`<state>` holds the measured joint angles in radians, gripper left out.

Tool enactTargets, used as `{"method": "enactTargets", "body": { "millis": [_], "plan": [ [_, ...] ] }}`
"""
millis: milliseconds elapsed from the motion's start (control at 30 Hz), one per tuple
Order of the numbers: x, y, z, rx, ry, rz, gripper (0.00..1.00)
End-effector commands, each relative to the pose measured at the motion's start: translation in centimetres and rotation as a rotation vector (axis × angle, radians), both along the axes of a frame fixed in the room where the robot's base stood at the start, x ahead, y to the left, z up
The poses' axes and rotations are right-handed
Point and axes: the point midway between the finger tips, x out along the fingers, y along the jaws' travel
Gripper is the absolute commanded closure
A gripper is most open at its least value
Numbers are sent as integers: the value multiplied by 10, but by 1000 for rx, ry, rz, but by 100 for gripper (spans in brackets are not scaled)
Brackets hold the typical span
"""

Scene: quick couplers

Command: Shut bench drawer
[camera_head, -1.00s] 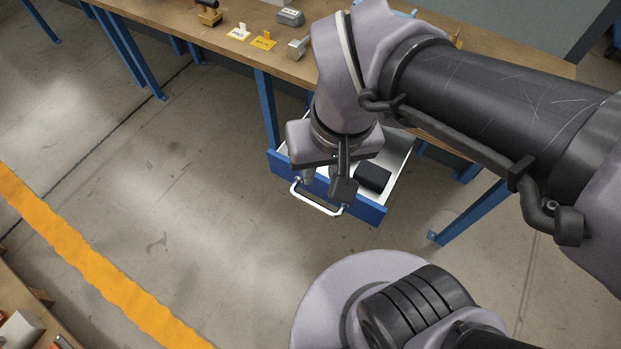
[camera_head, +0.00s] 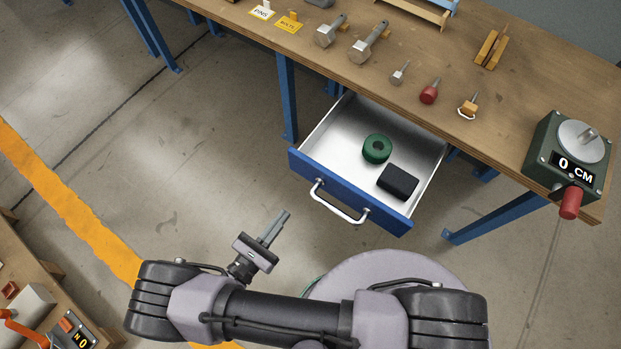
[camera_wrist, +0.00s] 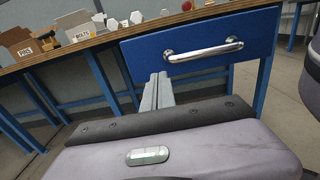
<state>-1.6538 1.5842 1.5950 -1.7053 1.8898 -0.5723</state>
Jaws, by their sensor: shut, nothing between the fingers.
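The bench drawer (camera_head: 345,190) is pulled out from under the wooden bench. It has a blue front and a white handle (camera_head: 338,203). Inside lie a green ring-shaped thing (camera_head: 377,148) and a black block (camera_head: 398,181). In the wrist view the drawer's blue front (camera_wrist: 195,40) and handle (camera_wrist: 205,50) face me, upper centre. My gripper (camera_head: 284,216) is shut and empty, in front of the drawer and apart from it, to the lower left of the handle. Its closed fingers also show in the wrist view (camera_wrist: 160,78), pointing toward the drawer front.
The bench top (camera_head: 440,60) holds several bolt-like tools, a red-handled piece (camera_head: 429,93) and a green gauge box (camera_head: 568,155) at right. Blue bench legs (camera_head: 287,95) stand beside the drawer. Another bench (camera_head: 40,290) is at lower left. The floor left of the drawer is clear.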

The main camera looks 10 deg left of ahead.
Motion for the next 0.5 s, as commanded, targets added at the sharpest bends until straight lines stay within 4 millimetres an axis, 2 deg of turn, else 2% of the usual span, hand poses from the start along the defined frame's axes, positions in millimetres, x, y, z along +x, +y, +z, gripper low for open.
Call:
{"method": "enactTargets", "body": {
  "millis": [300,500],
  "plan": [
    [65,-28,-2,-1,1,-8,100],
    [97,-42,-2,1,2,-7,100]
  ]
}}
